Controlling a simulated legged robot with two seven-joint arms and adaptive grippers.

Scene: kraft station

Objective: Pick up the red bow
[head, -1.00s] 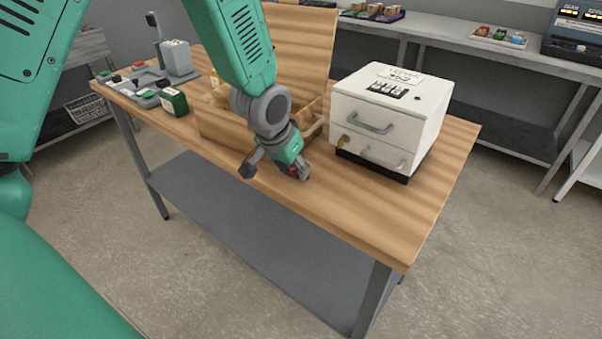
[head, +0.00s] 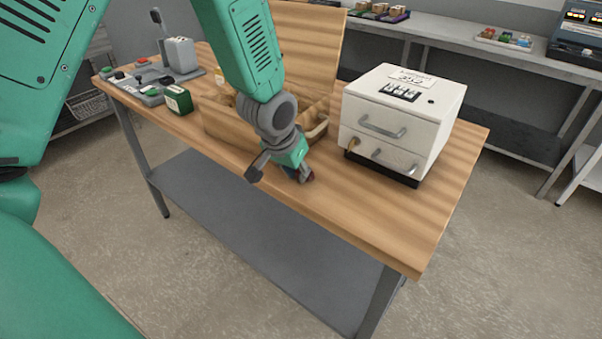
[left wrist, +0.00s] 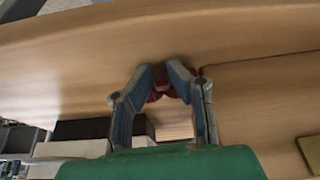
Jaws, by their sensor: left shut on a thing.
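The red bow (left wrist: 158,84) shows between the fingertips of my left gripper (left wrist: 163,78) in the left wrist view. The two blue-grey fingers angle in towards each other and are shut on it. In the head view a small bit of the red bow (head: 310,177) shows at the tip of my left gripper (head: 299,173), low over the front part of the wooden table (head: 385,225). The fingers hide most of the bow. I cannot tell whether it touches the table top. My right gripper is out of view.
An open wooden box (head: 225,128) stands just behind the gripper. A white two-drawer cabinet (head: 392,125) stands to its right. A dark green box (head: 178,100) and grey devices (head: 181,55) are at the left. The table's front right is clear.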

